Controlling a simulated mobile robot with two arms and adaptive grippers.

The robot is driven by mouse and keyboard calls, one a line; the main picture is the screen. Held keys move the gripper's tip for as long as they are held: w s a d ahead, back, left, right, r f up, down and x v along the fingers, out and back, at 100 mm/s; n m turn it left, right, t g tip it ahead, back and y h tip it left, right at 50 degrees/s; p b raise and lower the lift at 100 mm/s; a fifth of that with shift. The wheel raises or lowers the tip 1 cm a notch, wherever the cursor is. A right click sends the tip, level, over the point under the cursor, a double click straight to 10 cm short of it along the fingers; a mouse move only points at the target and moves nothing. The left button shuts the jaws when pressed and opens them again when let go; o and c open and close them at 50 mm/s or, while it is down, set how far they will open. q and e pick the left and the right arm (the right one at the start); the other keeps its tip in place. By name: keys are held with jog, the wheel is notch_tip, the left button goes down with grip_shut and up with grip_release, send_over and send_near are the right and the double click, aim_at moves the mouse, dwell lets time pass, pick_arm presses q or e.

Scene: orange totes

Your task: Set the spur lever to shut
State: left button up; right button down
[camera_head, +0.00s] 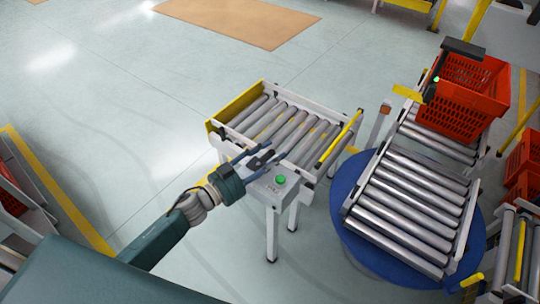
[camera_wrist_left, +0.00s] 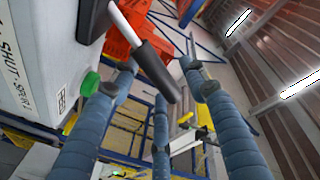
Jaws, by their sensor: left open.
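The spur lever has a black grip (camera_wrist_left: 157,72) on a pale metal rod, rising from a dark mount beside a grey-white control box (camera_wrist_left: 32,62). The box carries printed lettering in which "SHUT" and "SPUR" can be read. In the head view the lever (camera_head: 259,160) is a small dark shape at the near end of the short roller spur (camera_head: 222,132). My left gripper (camera_head: 257,160) is open at the lever. In the left wrist view the grip lies between the spread fingers (camera_wrist_left: 157,75); contact cannot be told. My right gripper is not in view.
A green button (camera_head: 280,179) sits on the box close to my left fingers. A blue round turntable (camera_head: 345,205) with rollers stands to the right. An orange tote (camera_head: 462,95) rests on the rollers beyond it. The floor left of the spur is clear.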

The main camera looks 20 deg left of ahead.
pick_arm(q)
jog(key=c, duration=0.3)
grip_shut()
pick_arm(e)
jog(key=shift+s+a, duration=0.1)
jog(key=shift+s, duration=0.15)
